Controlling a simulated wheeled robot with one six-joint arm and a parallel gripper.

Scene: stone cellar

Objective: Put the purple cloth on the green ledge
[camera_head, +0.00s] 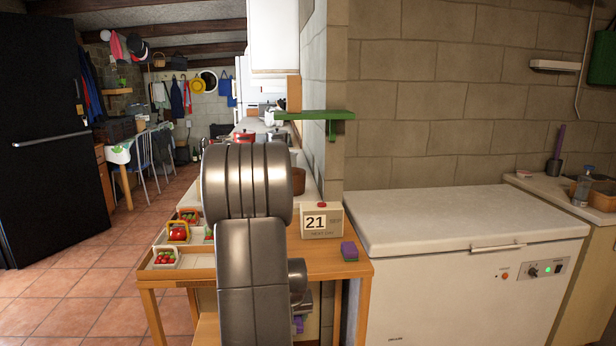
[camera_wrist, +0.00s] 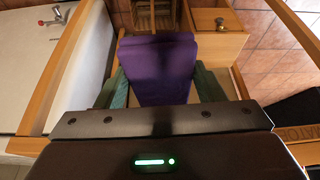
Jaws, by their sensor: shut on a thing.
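The purple cloth (camera_wrist: 160,70) is folded and held in my gripper (camera_wrist: 163,88), whose green fingers stand on either side of it in the wrist view. The green ledge (camera_head: 316,115) is fixed to the block wall in the head view, above the wooden table. An orange-brown block (camera_head: 294,94) stands at its left end; the rest of its top looks bare. In the head view my arm hides most of my gripper, and a small purple patch (camera_head: 298,325) shows low beside the arm, below the tabletop.
A wooden table (camera_head: 325,262) bears a calendar block (camera_head: 321,220), a purple-and-green sponge-like block (camera_head: 349,250) and small produce trays (camera_head: 164,258). A white chest freezer (camera_head: 450,215) stands at right. Tiled floor (camera_head: 70,285) is open at left, beside a black fridge (camera_head: 50,140).

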